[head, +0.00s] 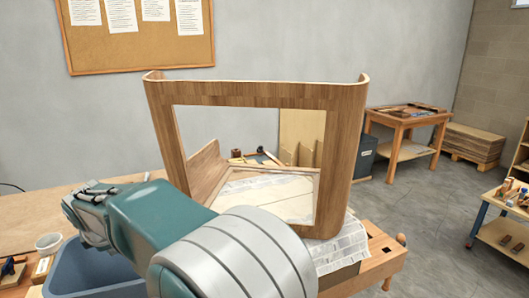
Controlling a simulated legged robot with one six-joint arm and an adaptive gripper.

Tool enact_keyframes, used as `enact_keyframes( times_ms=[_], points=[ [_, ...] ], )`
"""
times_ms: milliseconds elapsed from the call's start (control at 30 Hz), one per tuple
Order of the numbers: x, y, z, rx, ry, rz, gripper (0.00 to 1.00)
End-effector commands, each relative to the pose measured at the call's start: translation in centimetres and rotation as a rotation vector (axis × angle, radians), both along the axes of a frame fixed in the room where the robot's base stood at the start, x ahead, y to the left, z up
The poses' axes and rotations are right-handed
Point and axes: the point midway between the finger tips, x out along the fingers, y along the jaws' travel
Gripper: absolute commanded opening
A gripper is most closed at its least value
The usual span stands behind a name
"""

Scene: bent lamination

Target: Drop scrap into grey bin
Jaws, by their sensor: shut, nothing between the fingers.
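A blue-grey bin (98,272) stands at the lower left, partly behind my arm. Its rim and part of its inner wall show; its floor is hidden. A second, dark grey bin (365,160) stands on the floor behind the wooden frame, at the right of centre. My teal arm reaches from the bottom centre to the left, its far end above the blue-grey bin's back edge. I cannot make out my gripper's fingers. No piece that I can clearly tell as scrap shows.
A bent wooden frame (255,94) with a large opening stands upright on the workbench (377,268). Newspaper lies beneath it. A white cup (48,242) and small tools are at the left. A side table (410,116) and stacked boards (472,143) stand at the back right. The floor there is clear.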

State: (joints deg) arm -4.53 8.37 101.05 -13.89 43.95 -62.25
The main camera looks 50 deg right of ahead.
Motion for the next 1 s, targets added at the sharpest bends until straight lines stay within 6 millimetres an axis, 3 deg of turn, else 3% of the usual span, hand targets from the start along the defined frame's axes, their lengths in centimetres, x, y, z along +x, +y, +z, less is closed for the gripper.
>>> enact_keyframes(
  times_ms=[100, 167, 200, 233, 667, 1000],
  points=[
    [0.0, 0.0, 0.0, 0.0, 0.0, 0.0, 0.0],
    [0.0, 0.0, 0.0, 0.0, 0.0, 0.0, 0.24],
    [0.0, 0.0, 0.0, 0.0, 0.0, 0.0, 0.42],
    [0.0, 0.0, 0.0, 0.0, 0.0, 0.0, 0.49],
    [-0.2, 0.1, 0.5, 0.0, -0.002, 0.0, 0.49],
    [-3.1, 1.0, 6.1, 0.0, -0.005, 0.001, 0.49]
  ],
)
